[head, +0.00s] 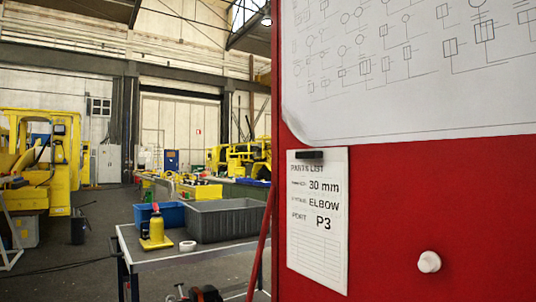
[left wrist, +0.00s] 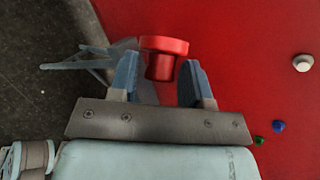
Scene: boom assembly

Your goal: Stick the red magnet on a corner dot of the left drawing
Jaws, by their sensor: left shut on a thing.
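The red magnet (left wrist: 163,45) is a round knob with a wide cap. My left gripper (left wrist: 162,72) is shut on it in the left wrist view, its stem between the blue fingers. A white drawing sheet (head: 420,60) hangs on the red board (head: 400,190) in the head view, and its lower left corner curls away. I cannot tell whether this is the left drawing. No corner dot can be made out. Neither gripper shows in the head view, and my right gripper is in no view.
A parts list card (head: 318,250) with a black magnet (head: 309,155) hangs below the drawing. A white knob (head: 429,262) sits on the board to its right. Small blue (left wrist: 278,126) and green (left wrist: 258,140) knobs show in the left wrist view. A cart (head: 190,257) with bins stands left.

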